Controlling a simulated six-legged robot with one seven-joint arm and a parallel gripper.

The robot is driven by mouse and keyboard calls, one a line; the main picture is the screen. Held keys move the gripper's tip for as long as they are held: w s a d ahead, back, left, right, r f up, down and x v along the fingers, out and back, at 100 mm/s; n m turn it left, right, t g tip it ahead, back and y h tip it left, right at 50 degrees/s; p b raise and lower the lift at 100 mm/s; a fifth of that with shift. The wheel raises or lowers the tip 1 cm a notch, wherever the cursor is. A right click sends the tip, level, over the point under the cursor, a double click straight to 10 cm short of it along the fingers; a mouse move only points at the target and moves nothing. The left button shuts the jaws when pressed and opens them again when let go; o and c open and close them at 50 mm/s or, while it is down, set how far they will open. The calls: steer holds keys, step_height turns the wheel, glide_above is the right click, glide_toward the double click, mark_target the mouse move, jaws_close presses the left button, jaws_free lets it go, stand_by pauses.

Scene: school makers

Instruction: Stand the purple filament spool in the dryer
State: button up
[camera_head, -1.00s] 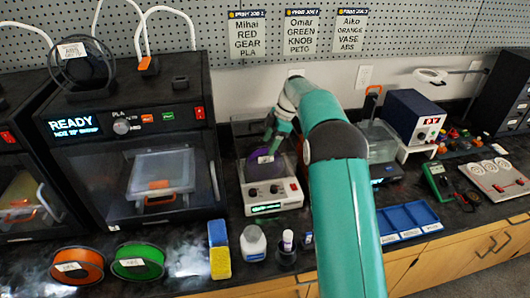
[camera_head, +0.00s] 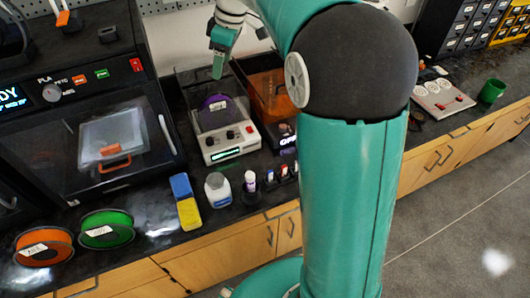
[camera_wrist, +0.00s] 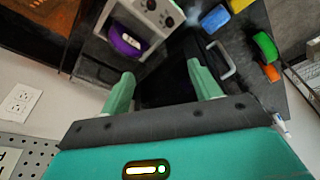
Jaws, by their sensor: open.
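The purple filament spool (camera_head: 213,110) stands upright in the dryer (camera_head: 232,143), behind its white front panel with knobs and a lit display. In the wrist view the spool (camera_wrist: 124,42) shows a white label and sits against the dryer's pale panel (camera_wrist: 154,12). My gripper (camera_head: 218,74) is raised above and behind the spool, apart from it. In the wrist view its two fingers (camera_wrist: 161,78) are spread with nothing between them. The spool's lower part is hidden by the dryer.
An orange spool (camera_head: 44,247) and a green spool (camera_head: 106,229) lie on the dark bench at left. A 3D printer (camera_head: 90,120) stands left of the dryer. A yellow and blue block (camera_head: 186,201) and a white jar (camera_head: 217,190) stand in front. An orange-tinted box (camera_head: 268,95) is at right.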

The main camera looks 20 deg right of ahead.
steer(key=s+a+r+m+t+h, duration=0.2)
steer(key=s+m, duration=0.4)
steer(key=s, duration=1)
steer(key=s+f+m+t, duration=0.1)
steer(key=s+f+m, duration=0.4)
steer(key=s, duration=0.8)
steer(key=shift+s+d+f+t+h, duration=0.3)
steer(key=shift+f, duration=0.25)
